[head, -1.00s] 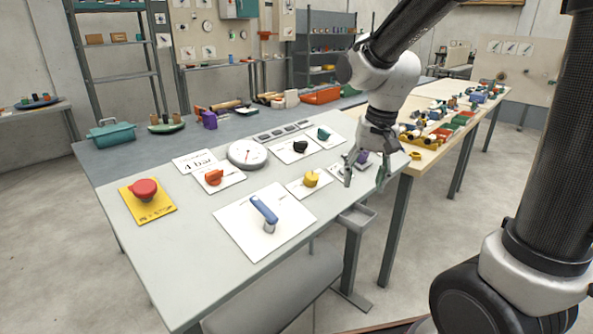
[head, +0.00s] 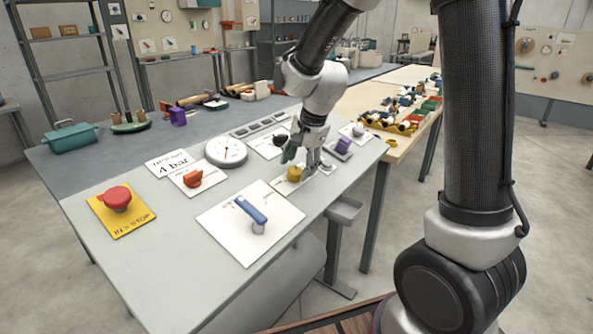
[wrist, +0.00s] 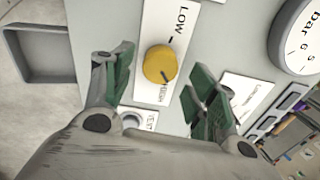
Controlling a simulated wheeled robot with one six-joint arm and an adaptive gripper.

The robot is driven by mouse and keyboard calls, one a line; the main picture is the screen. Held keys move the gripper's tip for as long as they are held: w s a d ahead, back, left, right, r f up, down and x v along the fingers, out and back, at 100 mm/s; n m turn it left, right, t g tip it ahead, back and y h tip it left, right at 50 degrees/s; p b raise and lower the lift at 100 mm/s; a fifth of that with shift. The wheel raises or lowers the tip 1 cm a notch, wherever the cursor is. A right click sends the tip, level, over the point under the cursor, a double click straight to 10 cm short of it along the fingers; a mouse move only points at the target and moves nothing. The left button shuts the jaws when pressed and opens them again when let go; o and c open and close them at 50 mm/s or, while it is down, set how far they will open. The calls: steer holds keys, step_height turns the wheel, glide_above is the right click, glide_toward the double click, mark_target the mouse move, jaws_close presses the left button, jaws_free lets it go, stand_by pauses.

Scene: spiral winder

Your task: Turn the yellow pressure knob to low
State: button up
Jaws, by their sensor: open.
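The yellow pressure knob (head: 294,174) sits on a white plate near the right part of the grey table. In the wrist view the knob (wrist: 160,64) is round, with a dark mark on its lower right side. Its plate (wrist: 180,18) reads LOW at the top and HIGH at the bottom. My gripper (head: 301,160) is just above and beside the knob in the head view. In the wrist view my open gripper (wrist: 161,86) has one green-padded finger on each side of the knob, with visible gaps. I cannot tell the height of the fingertips over the plate.
A blue lever (head: 251,210), an orange knob (head: 192,179), a red stop button (head: 117,197) and a round gauge (head: 226,151) stand to the left. A grey tray (wrist: 40,52) shows in the wrist view.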

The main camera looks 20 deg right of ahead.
steer(key=shift+x, duration=1.4)
steer(key=c, duration=1)
steer(key=shift+c, duration=0.2)
